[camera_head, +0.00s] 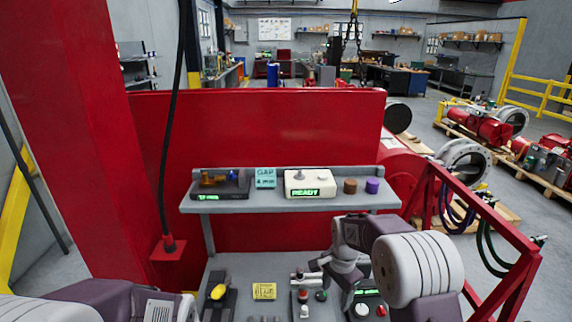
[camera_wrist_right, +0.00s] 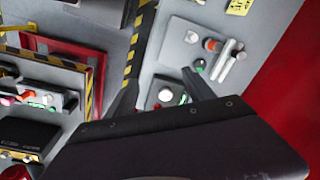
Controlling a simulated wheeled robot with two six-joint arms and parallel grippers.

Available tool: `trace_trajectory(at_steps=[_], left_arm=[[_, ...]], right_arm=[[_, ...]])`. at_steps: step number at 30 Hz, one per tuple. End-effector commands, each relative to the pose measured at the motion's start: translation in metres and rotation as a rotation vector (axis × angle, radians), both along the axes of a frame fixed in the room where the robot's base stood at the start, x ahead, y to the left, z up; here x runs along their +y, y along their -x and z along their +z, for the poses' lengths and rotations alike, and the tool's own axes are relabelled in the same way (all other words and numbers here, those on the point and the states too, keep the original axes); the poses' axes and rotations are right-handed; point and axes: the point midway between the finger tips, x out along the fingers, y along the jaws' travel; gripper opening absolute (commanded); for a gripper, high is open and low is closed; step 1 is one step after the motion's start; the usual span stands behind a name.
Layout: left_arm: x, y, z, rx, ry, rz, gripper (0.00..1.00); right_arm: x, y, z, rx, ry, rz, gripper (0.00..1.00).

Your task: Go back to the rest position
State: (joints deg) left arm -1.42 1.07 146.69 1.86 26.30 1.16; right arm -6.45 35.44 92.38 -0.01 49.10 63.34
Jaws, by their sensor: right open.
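My right gripper (camera_head: 328,284) is over the control panel on the lower bench in the head view, with its jaws apart and nothing between them. In the right wrist view, its two dark fingers (camera_wrist_right: 164,78) are spread above a grey panel with a round white button (camera_wrist_right: 165,95). Whether a finger touches the panel cannot be told. My left arm shows at the bottom left of the head view, but its gripper is out of the picture.
A grey shelf (camera_head: 290,205) holds a device with a green READY display (camera_head: 310,192), a brown cap (camera_head: 350,186) and a purple cap (camera_head: 372,186). The lower bench has a yellow-handled tool (camera_head: 218,292) and a yellow label (camera_head: 264,291). A red rail (camera_head: 490,220) stands right.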

Motion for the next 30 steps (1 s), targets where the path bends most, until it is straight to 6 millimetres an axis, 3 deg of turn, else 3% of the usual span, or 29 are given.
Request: trace_trajectory(at_steps=[1,5,11,18,21,23,27,30], left_arm=[[0.0,0.0,-0.012,0.0,0.0,0.0,0.36],[0.0,0.0,-0.027,0.0,0.0,0.0,0.36],[0.0,-0.001,-0.056,0.0,0.0,0.0,0.36],[0.0,-0.001,-0.088,0.0,0.0,0.0,0.36],[0.0,-0.001,-0.09,0.0,0.0,0.0,0.36],[0.0,-0.001,-0.087,0.0,0.0,0.0,0.36],[0.0,-0.001,-0.086,0.0,0.0,0.0,0.36],[0.0,-0.001,-0.086,0.0,0.0,0.0,0.36]], right_arm=[[-0.002,0.001,-0.003,-0.013,-0.002,-0.006,0.62],[-0.01,0.014,-0.001,-0.027,-0.004,-0.022,0.62],[-0.023,0.057,-0.012,-0.045,-0.004,0.025,0.62],[-0.036,0.139,-0.051,-0.055,0.02,0.335,0.62],[-0.039,0.182,-0.071,-0.042,0.037,0.579,0.62],[-0.039,0.2,-0.079,-0.029,0.043,0.725,0.62],[-0.039,0.196,-0.083,-0.057,0.072,0.926,0.62],[-0.039,0.195,-0.082,-0.059,0.077,0.969,0.62]])
